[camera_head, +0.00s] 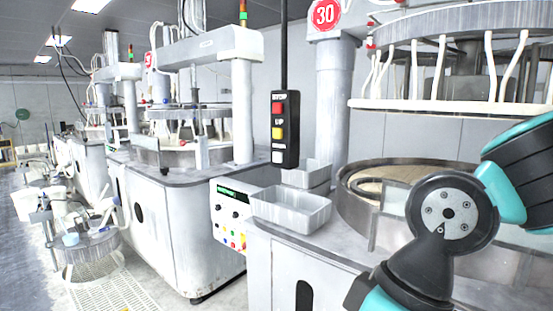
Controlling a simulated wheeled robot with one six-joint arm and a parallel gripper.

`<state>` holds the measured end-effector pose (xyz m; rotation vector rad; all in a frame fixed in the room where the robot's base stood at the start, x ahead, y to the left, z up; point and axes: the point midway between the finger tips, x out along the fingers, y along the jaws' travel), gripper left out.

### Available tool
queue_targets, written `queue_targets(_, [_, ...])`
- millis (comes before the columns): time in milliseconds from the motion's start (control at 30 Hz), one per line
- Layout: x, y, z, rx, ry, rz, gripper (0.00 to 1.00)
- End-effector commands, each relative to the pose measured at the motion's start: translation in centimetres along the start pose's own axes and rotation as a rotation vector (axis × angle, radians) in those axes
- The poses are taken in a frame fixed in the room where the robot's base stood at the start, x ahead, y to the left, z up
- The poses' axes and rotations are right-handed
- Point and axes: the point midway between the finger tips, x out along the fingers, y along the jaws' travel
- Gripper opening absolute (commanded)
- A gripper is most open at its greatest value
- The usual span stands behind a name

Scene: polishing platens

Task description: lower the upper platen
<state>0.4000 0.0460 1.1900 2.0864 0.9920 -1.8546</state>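The upper platen (440,104) of the machine marked 30 hangs at the upper right, with several white hoses around it. It is raised, with a clear gap above the round lower basin (358,166). A black hanging control box (285,130) is in the middle of the view. It has a red button under the label STOP, a yellow button under the label UP, and a white button at the bottom whose label I cannot read. My arm's teal and dark joints cover the lower right. My gripper is not in view.
Grey plastic bins (291,209) stand on the machine's top beside the basin. A control panel (230,213) with small buttons is on the machine's front left. Other polishing machines (175,210) stand to the left. A stool-like cart (92,245) stands on the floor at far left.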

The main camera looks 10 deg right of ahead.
Motion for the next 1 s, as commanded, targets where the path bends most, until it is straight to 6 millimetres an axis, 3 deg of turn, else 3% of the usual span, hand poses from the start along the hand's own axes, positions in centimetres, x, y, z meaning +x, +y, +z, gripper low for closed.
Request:
queue_targets(167, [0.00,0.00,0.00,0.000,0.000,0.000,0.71])
queue_targets(467, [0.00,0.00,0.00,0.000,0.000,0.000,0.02])
queue_targets(1000, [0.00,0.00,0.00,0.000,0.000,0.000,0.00])
